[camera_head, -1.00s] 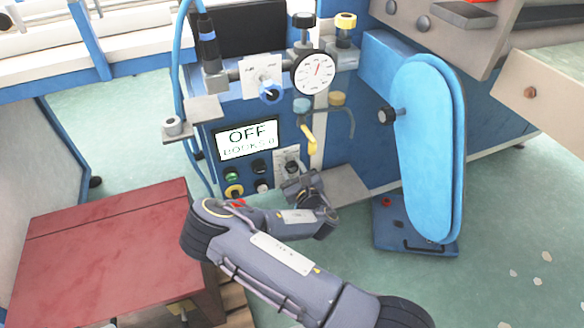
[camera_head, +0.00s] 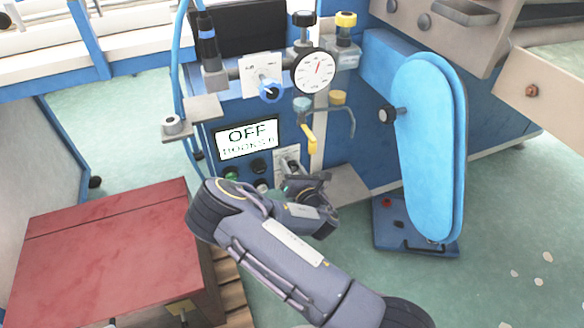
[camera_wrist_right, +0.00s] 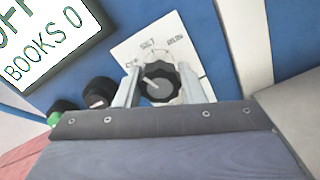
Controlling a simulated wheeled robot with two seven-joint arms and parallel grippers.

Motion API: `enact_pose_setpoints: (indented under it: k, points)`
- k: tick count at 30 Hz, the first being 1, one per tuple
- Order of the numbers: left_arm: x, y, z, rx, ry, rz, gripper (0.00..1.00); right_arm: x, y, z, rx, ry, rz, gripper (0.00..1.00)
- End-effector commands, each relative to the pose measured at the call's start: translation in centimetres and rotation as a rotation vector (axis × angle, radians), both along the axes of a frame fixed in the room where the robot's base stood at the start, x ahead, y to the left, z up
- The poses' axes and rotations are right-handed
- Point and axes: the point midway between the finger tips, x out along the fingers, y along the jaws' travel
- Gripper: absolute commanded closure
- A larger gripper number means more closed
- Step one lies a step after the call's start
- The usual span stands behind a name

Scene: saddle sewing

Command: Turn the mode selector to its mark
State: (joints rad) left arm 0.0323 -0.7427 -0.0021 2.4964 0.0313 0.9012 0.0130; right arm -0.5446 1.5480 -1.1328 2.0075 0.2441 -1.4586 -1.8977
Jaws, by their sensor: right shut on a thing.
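The mode selector is a black ribbed knob (camera_wrist_right: 160,84) with a pale pointer line, on a white plate (camera_wrist_right: 183,42) marked SET and RUN in the right wrist view. The pointer line lies toward the left of the knob; its exact mark is hard to read. My right gripper (camera_wrist_right: 158,88) has one finger on each side of the knob and is shut on it. In the head view my right gripper (camera_head: 293,176) covers most of the knob, and the plate (camera_head: 284,155) shows above it. The display (camera_head: 247,138) reads OFF. My left gripper is not in view.
Black buttons (camera_wrist_right: 100,90) and a green one sit left of the selector. A blue padded arm (camera_head: 428,145) stands right; a red-topped box (camera_head: 105,250) is at left.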

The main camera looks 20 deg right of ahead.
Motion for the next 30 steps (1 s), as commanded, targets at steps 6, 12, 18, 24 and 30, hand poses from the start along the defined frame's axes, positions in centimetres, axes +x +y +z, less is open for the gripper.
enact_pose_setpoints:
  k: [6,12,18,24,30]
  points:
    - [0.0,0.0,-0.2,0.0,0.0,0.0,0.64,0.0,0.0,0.0,0.207,-0.011,-0.002,0.87]
    - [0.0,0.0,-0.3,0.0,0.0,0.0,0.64,0.0,0.0,0.0,0.396,-0.023,-0.001,0.87]
    - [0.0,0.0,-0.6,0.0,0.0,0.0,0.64,0.0,0.0,0.0,0.587,-0.034,-0.001,0.87]
    - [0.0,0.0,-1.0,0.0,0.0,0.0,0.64,0.0,0.0,0.0,0.777,-0.046,-0.001,0.87]
    - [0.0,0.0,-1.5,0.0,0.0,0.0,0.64,0.0,0.0,-0.1,0.965,-0.057,-0.001,0.87]
